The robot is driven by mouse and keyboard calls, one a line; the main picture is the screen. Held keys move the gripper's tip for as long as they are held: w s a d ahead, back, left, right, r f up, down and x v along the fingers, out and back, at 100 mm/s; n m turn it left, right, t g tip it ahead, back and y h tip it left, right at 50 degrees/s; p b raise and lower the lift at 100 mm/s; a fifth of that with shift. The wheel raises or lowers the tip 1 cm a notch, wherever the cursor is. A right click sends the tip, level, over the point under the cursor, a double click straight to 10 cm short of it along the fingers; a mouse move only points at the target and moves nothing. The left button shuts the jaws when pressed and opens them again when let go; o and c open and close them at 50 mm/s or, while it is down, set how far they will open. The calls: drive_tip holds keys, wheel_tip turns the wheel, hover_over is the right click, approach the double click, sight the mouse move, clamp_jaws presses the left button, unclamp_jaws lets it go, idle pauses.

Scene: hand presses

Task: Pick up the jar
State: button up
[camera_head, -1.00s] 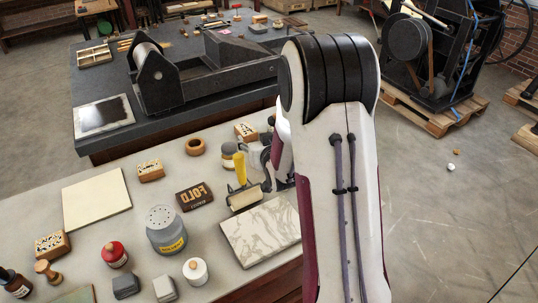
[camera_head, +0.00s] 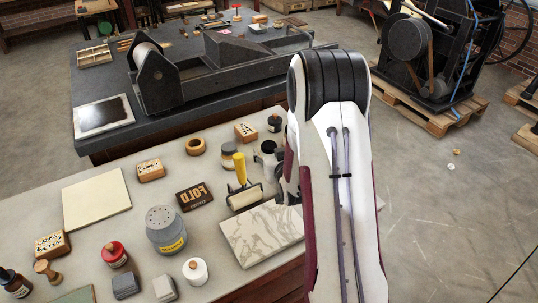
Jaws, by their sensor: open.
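My arm hides part of the gripper and wrist, so the exact gap to the jar is hard to tell.
The yellow-handled roller (camera_head: 240,169) stands close in front of the jar. A dark bottle (camera_head: 275,124) is behind my gripper. A marbled slab (camera_head: 262,236), a FOLD block (camera_head: 194,197) and a grey shaker can (camera_head: 165,231) are nearer. A wooden ring (camera_head: 196,147) lies left.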

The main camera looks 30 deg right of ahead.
sight(270, 148)
drive_tip(key=shift+x, duration=0.95)
drive_tip(key=shift+f, duration=0.1)
drive_tip(key=shift+w+d+f, duration=0.35)
drive_tip(key=shift+w+f, duration=0.05)
drive_tip(key=shift+w, duration=0.15)
drive_tip(key=shift+w+d+f, duration=0.35)
drive_tip(key=shift+w+f, duration=0.1)
drive_tip(key=shift+w, duration=0.05)
drive_tip(key=shift+x, duration=1.1)
drive_tip(key=c, duration=1.4)
